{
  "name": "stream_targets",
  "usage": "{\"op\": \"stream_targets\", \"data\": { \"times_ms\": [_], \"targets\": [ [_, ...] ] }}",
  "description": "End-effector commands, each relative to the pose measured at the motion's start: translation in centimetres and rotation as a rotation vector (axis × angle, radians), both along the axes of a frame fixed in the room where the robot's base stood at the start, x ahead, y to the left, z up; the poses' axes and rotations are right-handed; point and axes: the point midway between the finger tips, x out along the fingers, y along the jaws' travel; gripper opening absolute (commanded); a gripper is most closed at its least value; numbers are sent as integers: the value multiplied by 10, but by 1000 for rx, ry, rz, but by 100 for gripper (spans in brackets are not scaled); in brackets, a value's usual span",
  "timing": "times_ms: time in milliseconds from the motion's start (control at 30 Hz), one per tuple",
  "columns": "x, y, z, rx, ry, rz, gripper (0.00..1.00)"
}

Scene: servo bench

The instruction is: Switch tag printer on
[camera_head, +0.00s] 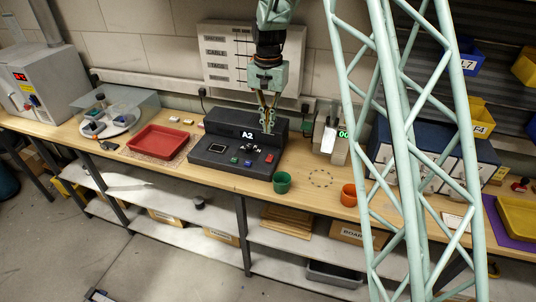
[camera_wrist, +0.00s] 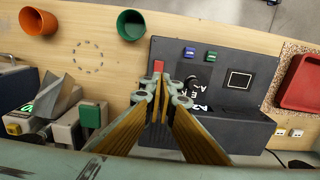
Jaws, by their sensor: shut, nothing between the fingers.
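My gripper (camera_head: 268,130) points down over the dark A2 console (camera_head: 212,160), its fingers together and empty. In the wrist view the fingertips (camera_wrist: 163,90) are over the console, close to a red block or button (camera_wrist: 158,66); contact cannot be told. I see no thing clearly marked as a tag printer. The pale wall panel (camera_head: 214,82) behind the console has labelled rows, one seeming to read TAGS; my arm hides part of it, and switch positions are too small to read. A pale device with a green display (camera_head: 328,141) stands right of the console.
A green cup (camera_head: 282,183) and an orange cup (camera_head: 348,196) stand near the bench's front edge. A red tray (camera_head: 157,142) is left of the console. A pale green lattice column blocks the right side of the head view. Bare bench lies between the cups.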

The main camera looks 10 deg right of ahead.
Motion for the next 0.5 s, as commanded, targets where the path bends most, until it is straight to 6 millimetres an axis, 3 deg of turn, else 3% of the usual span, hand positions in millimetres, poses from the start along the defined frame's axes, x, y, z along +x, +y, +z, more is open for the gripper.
{"op": "stream_targets", "data": {
  "times_ms": [267, 500],
  "targets": [
    [0, 0, -2, 0, 0, 0, 0],
    [0, 0, -16, 0, 0, 0, 0]
  ]
}}
